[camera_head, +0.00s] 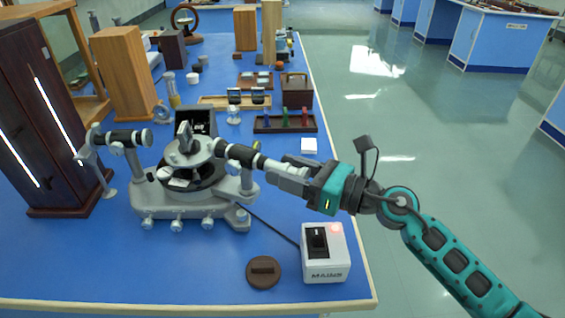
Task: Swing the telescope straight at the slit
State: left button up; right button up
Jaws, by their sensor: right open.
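The spectrometer (190,203) stands on the blue bench, with a grey base and a round central table (190,152) bearing a small dark upright piece. Its collimator (125,138), a black and silver tube, lies on the left side, toward the dark wooden housing. The telescope (240,154), also black and silver, points out to the right and slightly toward me, not quite in line with the collimator. My right gripper (280,173) is open at the telescope's outer end; its fingers hide part of that end, and I cannot tell whether they touch it. The slit itself is too small to make out. My left gripper is out of view.
A white mains box (326,262) with a red light and a brown round cap (263,272) sit in front. A dark tall housing (40,120) with bright lines stands left. A rack (285,123) of coloured pieces lies behind. Floor is open on the right.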

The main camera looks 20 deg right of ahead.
jog(key=shift+w+a, duration=0.45)
jog(key=shift+a, duration=0.05)
jog(key=shift+c, duration=0.5)
grip_shut()
